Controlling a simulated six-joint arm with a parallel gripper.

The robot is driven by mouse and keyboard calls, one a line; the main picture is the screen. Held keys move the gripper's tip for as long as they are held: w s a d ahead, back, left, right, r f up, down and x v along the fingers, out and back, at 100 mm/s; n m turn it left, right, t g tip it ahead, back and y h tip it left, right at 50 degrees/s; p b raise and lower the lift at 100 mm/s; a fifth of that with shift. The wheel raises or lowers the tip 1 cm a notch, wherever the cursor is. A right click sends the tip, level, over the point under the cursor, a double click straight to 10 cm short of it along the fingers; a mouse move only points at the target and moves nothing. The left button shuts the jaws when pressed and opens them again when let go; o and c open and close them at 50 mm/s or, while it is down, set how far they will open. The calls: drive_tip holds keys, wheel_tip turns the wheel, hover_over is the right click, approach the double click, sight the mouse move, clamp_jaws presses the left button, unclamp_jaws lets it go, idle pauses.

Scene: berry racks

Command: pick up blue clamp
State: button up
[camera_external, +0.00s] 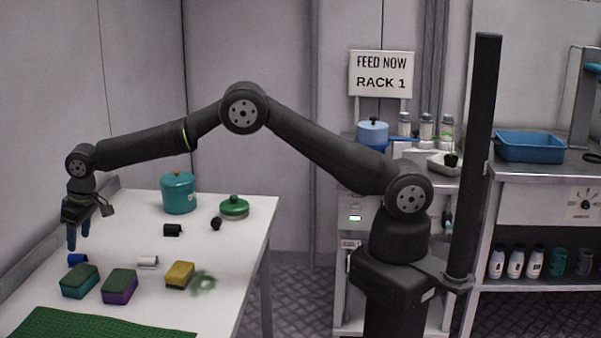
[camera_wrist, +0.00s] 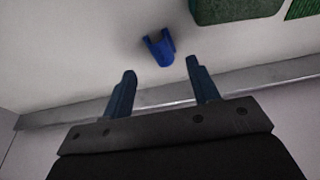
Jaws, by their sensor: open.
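The blue clamp (camera_external: 77,259) lies on the white table at the left, just behind the teal-sided sponge. In the wrist view the blue clamp (camera_wrist: 159,47) lies on the table ahead of the fingertips, roughly between their lines. My gripper (camera_external: 78,240) points down above the table near the clamp, apart from it. In the wrist view my gripper (camera_wrist: 158,68) is open, with two blue fingers spread and nothing between them.
Sponges with green tops (camera_external: 80,281) (camera_external: 119,286) stand close to the clamp. A white clamp (camera_external: 147,262), a black clamp (camera_external: 172,230), a yellow sponge (camera_external: 180,275), a teal pot (camera_external: 178,193) and a green lid (camera_external: 233,207) are farther right. A green mat (camera_external: 95,324) lies in front.

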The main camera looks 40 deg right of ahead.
sight(78, 255)
drive_tip(key=shift+x, duration=3)
drive_tip(key=c, duration=0.9)
